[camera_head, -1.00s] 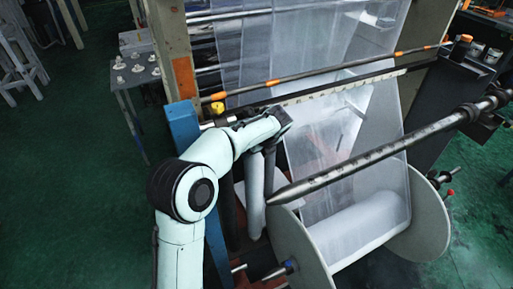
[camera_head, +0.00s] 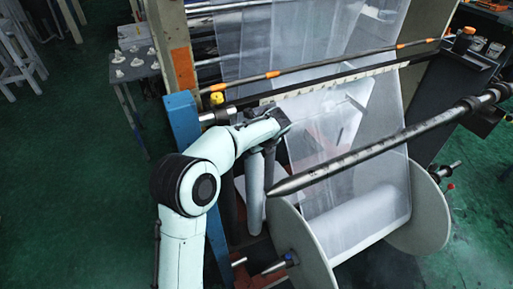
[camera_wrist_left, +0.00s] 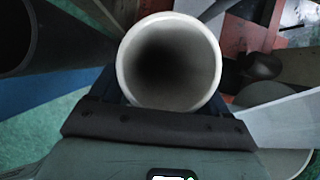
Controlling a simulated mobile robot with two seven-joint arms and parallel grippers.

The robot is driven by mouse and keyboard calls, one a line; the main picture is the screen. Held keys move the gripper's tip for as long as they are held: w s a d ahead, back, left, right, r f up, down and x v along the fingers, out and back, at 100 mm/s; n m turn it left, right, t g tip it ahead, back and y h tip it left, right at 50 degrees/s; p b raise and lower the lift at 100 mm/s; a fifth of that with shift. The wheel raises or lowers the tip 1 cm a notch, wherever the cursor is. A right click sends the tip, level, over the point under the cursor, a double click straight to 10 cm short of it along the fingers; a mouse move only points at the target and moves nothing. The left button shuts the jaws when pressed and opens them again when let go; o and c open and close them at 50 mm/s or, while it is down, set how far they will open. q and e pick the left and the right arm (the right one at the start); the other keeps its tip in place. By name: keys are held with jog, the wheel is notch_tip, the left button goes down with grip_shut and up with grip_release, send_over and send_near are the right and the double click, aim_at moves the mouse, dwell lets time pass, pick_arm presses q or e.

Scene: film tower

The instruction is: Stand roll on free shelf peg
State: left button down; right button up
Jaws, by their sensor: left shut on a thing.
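My left gripper (camera_head: 270,140) is shut on a pale, slim roll (camera_head: 255,192) at the near side of the film tower. The roll hangs roughly upright below the gripper. In the left wrist view its round, hollow end (camera_wrist_left: 170,95) sits between the jaws. A dark grey cylinder (camera_head: 228,200) stands close to the left of the roll; a dark cylinder (camera_wrist_left: 40,40) also fills the upper left of the wrist view. The roll's lower end is near the machine base, and I cannot tell whether it touches anything. I cannot make out a free shelf peg. My right gripper is out of view.
A blue post (camera_head: 184,120) stands left of my gripper. A long metal bar (camera_head: 390,145) points in from the right, its tip near the roll. A large film reel (camera_head: 300,240) stands at lower right. A small table (camera_head: 140,62) holds several pale fittings.

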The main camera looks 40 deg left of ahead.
pick_arm(q)
jog(key=shift+f, duration=0.1)
dwell(0.3)
grip_release()
jog(key=shift+f, duration=0.15)
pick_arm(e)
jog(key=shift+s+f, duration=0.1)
